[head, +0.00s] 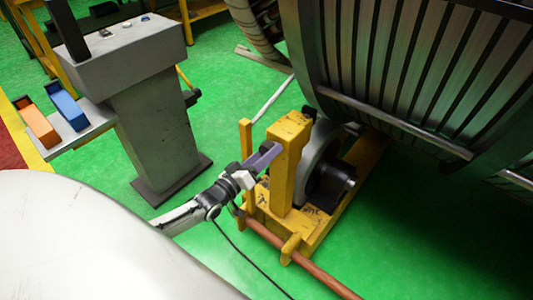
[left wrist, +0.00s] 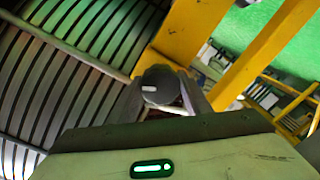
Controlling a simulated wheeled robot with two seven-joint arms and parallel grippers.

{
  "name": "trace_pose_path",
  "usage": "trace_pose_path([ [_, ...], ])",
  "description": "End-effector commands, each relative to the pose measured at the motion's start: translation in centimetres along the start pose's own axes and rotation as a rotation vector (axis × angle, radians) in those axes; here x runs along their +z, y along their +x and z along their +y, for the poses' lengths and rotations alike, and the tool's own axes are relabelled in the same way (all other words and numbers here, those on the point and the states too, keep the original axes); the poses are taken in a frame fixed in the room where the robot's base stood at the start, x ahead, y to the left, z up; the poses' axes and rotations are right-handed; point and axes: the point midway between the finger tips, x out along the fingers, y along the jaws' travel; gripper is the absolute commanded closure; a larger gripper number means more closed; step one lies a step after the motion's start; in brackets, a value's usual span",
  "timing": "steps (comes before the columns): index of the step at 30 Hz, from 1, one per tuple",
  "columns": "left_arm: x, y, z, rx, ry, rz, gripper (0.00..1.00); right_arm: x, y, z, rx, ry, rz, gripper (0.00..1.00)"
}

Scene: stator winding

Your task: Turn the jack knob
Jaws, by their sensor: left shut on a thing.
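The jack is a yellow steel stand (head: 287,165) with a grey roller (head: 318,165), on the green floor beside the big stator. My left gripper (head: 268,155) reaches from the left to the upper part of the jack's yellow post. In the left wrist view, a round dark grey knob (left wrist: 160,85) sits between the two fingers of my left gripper (left wrist: 168,97), which is shut on it. The knob is close to the yellow frame (left wrist: 190,28). In the head view the knob is hidden by the fingers and cannot be made out. My right gripper is not in view.
The large slatted stator (head: 410,80) fills the upper right. A grey pedestal (head: 150,115) with a shelf holding an orange bin (head: 37,122) and a blue bin (head: 68,107) stands at left. A brown pipe (head: 310,272) runs low by the jack. Green floor is clear between.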

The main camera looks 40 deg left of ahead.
Motion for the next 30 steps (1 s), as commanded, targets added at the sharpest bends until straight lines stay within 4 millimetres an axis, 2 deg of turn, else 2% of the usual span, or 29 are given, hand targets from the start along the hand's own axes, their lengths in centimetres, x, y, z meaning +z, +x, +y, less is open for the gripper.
trace_pose_path([
  [30,0.1,0.0,0.0,-0.001,-0.924,-0.001,0.78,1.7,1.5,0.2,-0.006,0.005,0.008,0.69],
])
